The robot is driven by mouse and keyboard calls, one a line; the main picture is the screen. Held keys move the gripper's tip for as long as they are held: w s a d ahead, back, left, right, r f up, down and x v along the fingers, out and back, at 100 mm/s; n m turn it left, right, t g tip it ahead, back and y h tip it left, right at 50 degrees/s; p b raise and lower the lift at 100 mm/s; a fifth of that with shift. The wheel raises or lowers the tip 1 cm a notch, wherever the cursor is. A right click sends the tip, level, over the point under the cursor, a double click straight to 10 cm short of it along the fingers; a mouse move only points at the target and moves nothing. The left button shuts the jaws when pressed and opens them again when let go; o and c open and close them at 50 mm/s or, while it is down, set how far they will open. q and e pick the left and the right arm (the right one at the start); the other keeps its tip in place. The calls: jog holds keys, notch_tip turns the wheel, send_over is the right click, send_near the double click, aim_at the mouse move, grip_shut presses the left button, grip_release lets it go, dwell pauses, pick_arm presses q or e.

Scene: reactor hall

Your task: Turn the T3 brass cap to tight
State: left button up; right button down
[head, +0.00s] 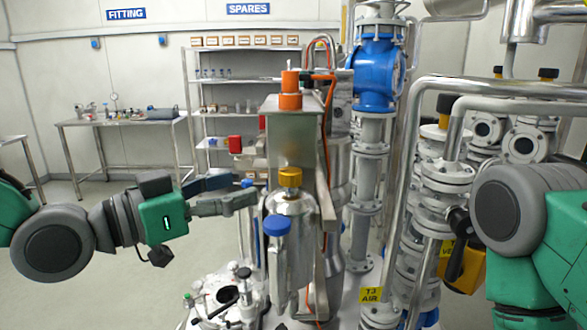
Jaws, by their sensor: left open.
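A brass-yellow cap (290,177) sits on top of an upright silver canister (291,206) near the middle of the head view. My left gripper (249,189) reaches in from the left at about the cap's height. Its two fingers are apart, point right toward the cap, and hold nothing. Their tips appear a short way left of the cap; the depth between them is hard to judge. A yellow "T3 AIR" tag (371,295) hangs to the lower right. My right arm shows at the right edge, but its gripper does not.
A blue knob (277,226) is on the canister's front, below the cap. A metal box (291,135) with an orange fitting (290,100) rises behind it. Steel pipes (407,180) stand to the right. A white-topped fixture (222,298) stands below my left gripper. Floor at left is clear.

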aim_at(281, 175)
pick_arm(q)
jog(key=p+x, duration=0.1)
jog(key=x, duration=0.9)
jog(key=shift+w+d, duration=0.25)
jog(key=shift+d, duration=0.05)
jog(key=shift+a, duration=0.1)
grip_shut()
